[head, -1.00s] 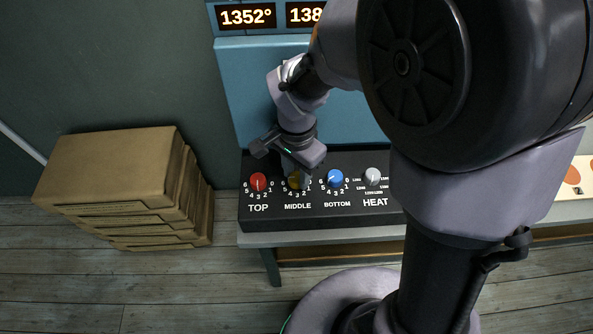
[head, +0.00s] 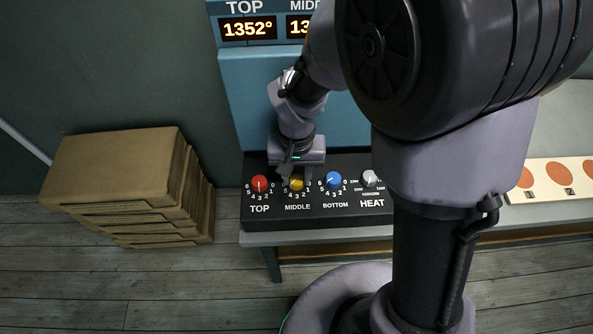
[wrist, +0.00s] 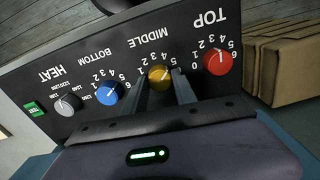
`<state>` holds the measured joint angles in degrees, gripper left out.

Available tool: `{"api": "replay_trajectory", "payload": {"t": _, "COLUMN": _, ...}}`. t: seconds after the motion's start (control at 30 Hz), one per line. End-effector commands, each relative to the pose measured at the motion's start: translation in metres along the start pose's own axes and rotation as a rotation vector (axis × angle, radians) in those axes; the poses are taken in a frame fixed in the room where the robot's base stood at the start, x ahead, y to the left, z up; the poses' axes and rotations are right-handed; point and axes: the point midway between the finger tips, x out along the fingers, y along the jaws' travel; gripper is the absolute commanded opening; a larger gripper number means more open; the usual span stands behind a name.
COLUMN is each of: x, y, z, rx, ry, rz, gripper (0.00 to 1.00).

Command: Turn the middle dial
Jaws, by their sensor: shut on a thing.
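The middle dial (head: 296,185) is a yellow knob with a white pointer line, on a black control panel (head: 310,210) above the label MIDDLE. It also shows in the wrist view (wrist: 160,78), where the panel appears upside down. My gripper (head: 297,176) comes down on it from behind. In the wrist view my gripper's two fingers (wrist: 161,88) stand on either side of the yellow dial and are shut on it. The fingers cover part of its number scale.
A red TOP dial (head: 259,183) stands left of the yellow one, and a blue BOTTOM dial (head: 333,180) and grey HEAT dial (head: 370,178) stand right. A green button (wrist: 35,109) is at the panel's end. Brown boxes (head: 120,175) are stacked at left.

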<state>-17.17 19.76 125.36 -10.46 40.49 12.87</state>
Motion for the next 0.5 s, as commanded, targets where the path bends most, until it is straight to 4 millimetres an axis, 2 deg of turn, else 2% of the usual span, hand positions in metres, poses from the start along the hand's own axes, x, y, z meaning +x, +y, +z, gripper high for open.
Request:
{"api": "replay_trajectory", "payload": {"t": 0.2, "x": -0.0011, "y": 0.0, "z": 0.0006, "rx": -0.146, "ry": -0.002, "rz": 0.0, "gripper": 0.0}}
{"api": "replay_trajectory", "payload": {"t": 0.5, "x": -0.0002, "y": 0.0001, "z": 0.0007, "rx": -0.268, "ry": -0.002, "rz": 0.0, "gripper": 0.0}}
